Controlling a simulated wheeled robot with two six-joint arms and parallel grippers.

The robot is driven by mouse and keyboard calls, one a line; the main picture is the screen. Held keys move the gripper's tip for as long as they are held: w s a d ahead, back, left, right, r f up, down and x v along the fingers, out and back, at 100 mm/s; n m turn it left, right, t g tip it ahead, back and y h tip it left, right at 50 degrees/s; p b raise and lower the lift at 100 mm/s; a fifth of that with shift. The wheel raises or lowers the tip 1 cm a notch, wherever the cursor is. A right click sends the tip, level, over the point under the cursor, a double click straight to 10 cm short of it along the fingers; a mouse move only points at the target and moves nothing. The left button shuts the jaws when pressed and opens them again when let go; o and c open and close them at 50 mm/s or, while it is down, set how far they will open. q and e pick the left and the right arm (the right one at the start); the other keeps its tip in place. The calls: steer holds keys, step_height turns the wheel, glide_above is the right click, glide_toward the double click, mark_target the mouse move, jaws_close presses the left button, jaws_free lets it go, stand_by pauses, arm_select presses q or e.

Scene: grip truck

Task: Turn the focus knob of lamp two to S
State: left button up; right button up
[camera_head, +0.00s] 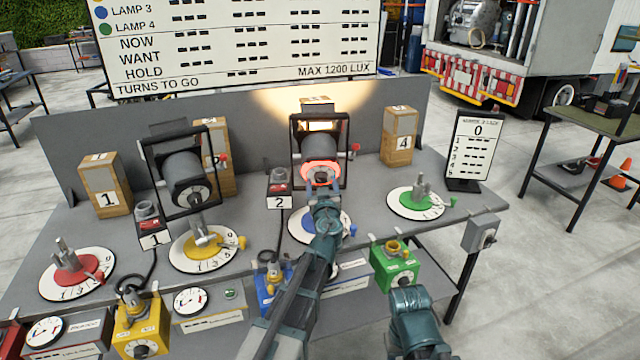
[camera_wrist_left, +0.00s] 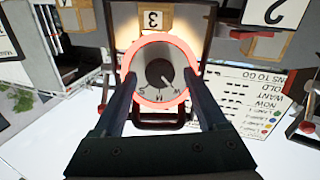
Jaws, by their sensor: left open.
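Lamp two (camera_head: 320,138) stands in a black frame behind the box marked 2, lit, with a glowing red ring around its front. In the left wrist view the ring (camera_wrist_left: 162,38) surrounds a pale dial face with small letters and a dark focus knob (camera_wrist_left: 159,71) at its centre. The knob's light mark points down and right in that picture, towards the rightmost letter; the letters are small and hard to read. My left gripper (camera_head: 323,186) is open in front of the lamp. Its fingers (camera_wrist_left: 163,78) lie either side of the ring; contact cannot be told.
Lamp one (camera_head: 184,178) stands to the left on the grey bench. Round dials with red (camera_head: 78,270), yellow (camera_head: 203,243) and green (camera_head: 421,198) parts lie around. A green box (camera_head: 394,268) sits at the front right. A lux display (camera_head: 476,145) stands at the right end.

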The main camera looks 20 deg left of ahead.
arm_select(q)
steer(key=shift+c, duration=0.2)
jaws_close()
stand_by(0.3)
steer(key=m+y, duration=0.1)
steer(key=m, duration=0.1)
steer(key=shift+d+f+m+g+y+b, duration=0.2)
steer(key=shift+m+g+y+b, duration=0.1)
steer(key=shift+y+b, duration=0.1)
steer(key=m+y+b, duration=0.2)
steer(key=shift+w+d+f+m, duration=0.15)
steer(key=shift+m, duration=0.25)
steer(key=m+y+b, duration=0.1)
steer(key=m, duration=0.1)
steer(key=m+y+b, duration=0.1)
steer(key=y+b, duration=0.1)
steer(key=shift+f+m, duration=0.2)
steer(key=shift+m, duration=0.2)
steer(key=shift+w+m+y+b, duration=0.1)
steer(key=shift+m+y+b, duration=0.4)
steer(key=shift+m+b, duration=0.85)
steer(key=shift+m, duration=0.35)
